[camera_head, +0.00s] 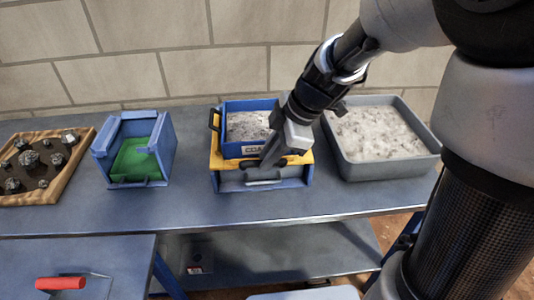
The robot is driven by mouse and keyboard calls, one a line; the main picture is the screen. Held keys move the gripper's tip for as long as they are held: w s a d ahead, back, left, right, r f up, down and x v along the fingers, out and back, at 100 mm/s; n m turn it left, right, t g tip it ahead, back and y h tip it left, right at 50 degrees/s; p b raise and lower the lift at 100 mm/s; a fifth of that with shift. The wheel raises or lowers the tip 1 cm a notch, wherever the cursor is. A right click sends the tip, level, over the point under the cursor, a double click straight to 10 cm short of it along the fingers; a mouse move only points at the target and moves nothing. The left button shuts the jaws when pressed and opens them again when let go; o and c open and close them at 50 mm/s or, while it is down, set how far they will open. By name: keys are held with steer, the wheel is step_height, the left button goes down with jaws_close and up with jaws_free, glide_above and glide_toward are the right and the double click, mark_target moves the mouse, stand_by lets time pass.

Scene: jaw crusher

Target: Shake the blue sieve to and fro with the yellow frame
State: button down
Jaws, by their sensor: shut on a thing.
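The blue sieve (233,105) holds grey crushed material and sits in the yellow frame (215,156), with a dark handle at its left. A label that seems to begin "COA" shows on its front. The frame rests on a blue box (292,183) with a grey drawer-like front and a light handle. My gripper (271,158) reaches down from the upper right to the front right of the sieve and frame. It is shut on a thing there. Its fingers hide part of the front, and I cannot see exactly what they grip.
A grey tray of pale crushed material (436,157) stands close at right. At left are a blue box with a green inside (134,158) and a wooden tray of dark rocks (82,151). A red-handled tool (61,283) lies on the front-left table. Bare bench lies in front.

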steer(key=c, duration=1.7)
jaws_free()
steer(key=shift+c, duration=0.2)
steer(key=p+v, duration=0.3)
steer(key=v, duration=1.4)
steer(key=shift+r, duration=0.3)
